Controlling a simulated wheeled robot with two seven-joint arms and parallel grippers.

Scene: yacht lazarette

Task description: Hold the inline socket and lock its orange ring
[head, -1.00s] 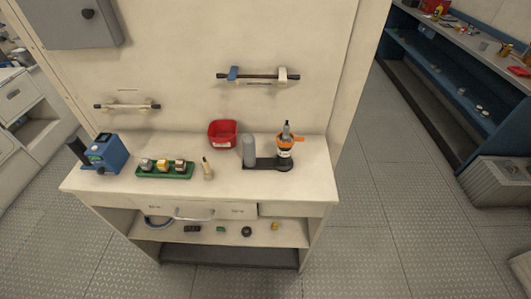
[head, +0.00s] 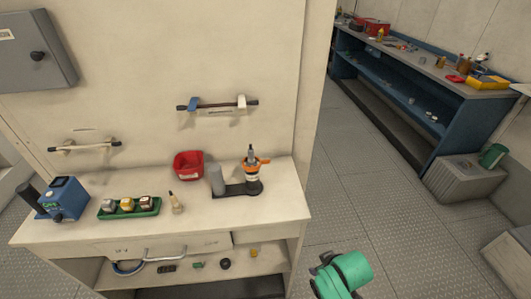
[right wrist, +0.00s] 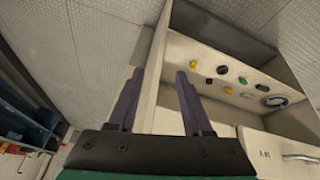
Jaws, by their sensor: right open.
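The inline socket is a dark and white upright piece (head: 253,184) near the right end of the bench top. Its orange ring (head: 262,161) has a side tab and sits around the upper part, with a grey plug-like piece (head: 250,152) rising from it. It stands on a black base beside a grey cylinder (head: 216,180). Whether the ring is locked cannot be told. My right gripper (right wrist: 160,74) is open and empty in the right wrist view, its two dark fingers apart, beside the bench's open shelf. My left gripper is not in view.
The bench top (head: 120,224) also holds a red bin (head: 188,166), a green tray (head: 128,208) of small connectors, a blue device (head: 63,199) and a small pale upright piece (head: 176,204). Several small parts lie on the shelf below. Floor (head: 375,205) is clear to the right.

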